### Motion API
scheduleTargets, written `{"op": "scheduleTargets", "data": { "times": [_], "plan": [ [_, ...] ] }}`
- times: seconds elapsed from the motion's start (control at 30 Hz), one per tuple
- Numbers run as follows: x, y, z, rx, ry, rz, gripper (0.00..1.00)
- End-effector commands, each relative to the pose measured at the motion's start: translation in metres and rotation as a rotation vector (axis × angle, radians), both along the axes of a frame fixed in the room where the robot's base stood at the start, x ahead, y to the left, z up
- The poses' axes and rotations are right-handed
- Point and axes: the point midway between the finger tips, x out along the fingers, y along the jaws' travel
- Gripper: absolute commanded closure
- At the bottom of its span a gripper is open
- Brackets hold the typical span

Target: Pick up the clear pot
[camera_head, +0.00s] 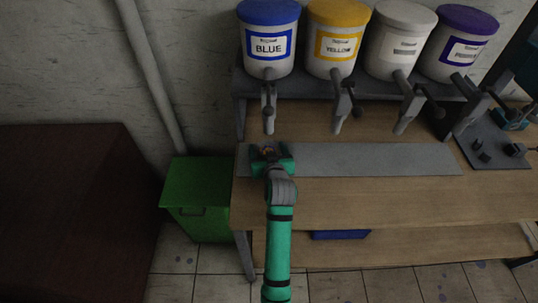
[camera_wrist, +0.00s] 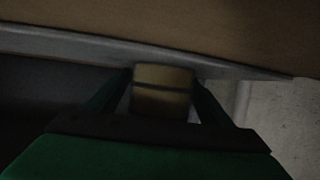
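My gripper (camera_head: 269,158) is low over the left end of the grey strip on the wooden bench, under the blue dispenser's tap. A small tan-looking, banded thing, probably the clear pot (camera_wrist: 163,91), sits between my two fingers in the wrist view, where my gripper (camera_wrist: 163,98) also shows. The fingers lie along both of its sides with no clear gap, but the dark picture does not show whether they press on it. In the head view the pot is mostly hidden by my gripper, with a small brownish patch between the fingers.
Blue (camera_head: 269,40), yellow (camera_head: 337,40), white (camera_head: 401,42) and purple (camera_head: 459,45) dispensers stand on a shelf, their taps hanging above the bench. The grey strip (camera_head: 375,160) is clear to the right. A green bin (camera_head: 200,190) stands left of the bench.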

Motion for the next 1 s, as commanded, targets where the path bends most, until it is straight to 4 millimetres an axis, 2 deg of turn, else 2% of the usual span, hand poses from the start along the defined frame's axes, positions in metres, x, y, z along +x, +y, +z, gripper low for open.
{"op": "scheduleTargets", "data": {
  "times": [0.03,0.17,0.27,0.57,0.9,1.0],
  "plan": [
    [0.0,0.0,0.0,0.0,0.0,0.0,0.4],
    [0.0,0.001,0.0,-0.001,0.0,0.001,0.71],
    [0.0,0.001,0.001,0.0,-0.001,0.001,0.79],
    [0.0,0.001,0.005,0.0,-0.002,0.002,0.79],
    [0.0,0.001,0.039,0.0,-0.005,0.001,0.79],
    [-0.017,-0.003,0.035,0.001,0.0,0.0,0.79]
  ]
}}
